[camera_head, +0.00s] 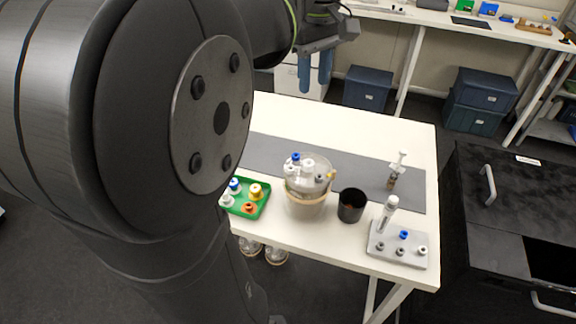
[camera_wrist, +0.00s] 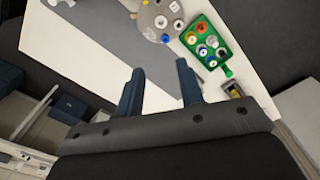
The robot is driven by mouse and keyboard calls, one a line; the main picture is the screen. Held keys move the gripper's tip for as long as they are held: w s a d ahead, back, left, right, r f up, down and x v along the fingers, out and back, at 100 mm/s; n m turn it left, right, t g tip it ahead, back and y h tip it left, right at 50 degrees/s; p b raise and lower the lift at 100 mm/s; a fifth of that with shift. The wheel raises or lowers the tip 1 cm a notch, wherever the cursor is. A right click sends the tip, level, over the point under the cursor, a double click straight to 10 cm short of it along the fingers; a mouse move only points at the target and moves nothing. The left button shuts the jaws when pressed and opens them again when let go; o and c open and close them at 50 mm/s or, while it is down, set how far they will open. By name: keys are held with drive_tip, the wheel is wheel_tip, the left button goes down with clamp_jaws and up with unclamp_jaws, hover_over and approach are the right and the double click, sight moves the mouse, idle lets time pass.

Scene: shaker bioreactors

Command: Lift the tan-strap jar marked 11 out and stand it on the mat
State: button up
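A jar with a tan strap (camera_head: 305,203) stands upright on the white table, near its front edge. Its lid carries several ports with blue, white and grey caps. No number 11 is legible on it. The lid also shows at the top of the wrist view (camera_wrist: 153,22). The dark grey mat (camera_head: 352,178) is a flat strip across the table, partly hidden behind the jar and my arm. My gripper (camera_head: 315,84) is open and empty, high above the far side of the table, away from the jar. Its two blue fingers stand apart in the wrist view (camera_wrist: 158,82).
A green tray (camera_head: 264,206) of capped parts is left of the jar. A black cup (camera_head: 351,206) stands close on its right. A grey rack (camera_head: 410,255) with a white upright tool and a syringe-like item (camera_head: 397,170) are further right. More strapped jars (camera_head: 275,256) sit below the table.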

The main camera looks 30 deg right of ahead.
drive_tip(key=f+m, duration=0.1)
drive_tip(key=m, duration=1.7)
approach(307, 190)
drive_tip(key=w+d, duration=0.3)
drive_tip(key=w, duration=0.2)
wheel_tip(307, 190, down, 6)
drive_tip(key=shift+d, duration=0.15)
drive_tip(key=shift+w+r, duration=0.1)
clamp_jaws()
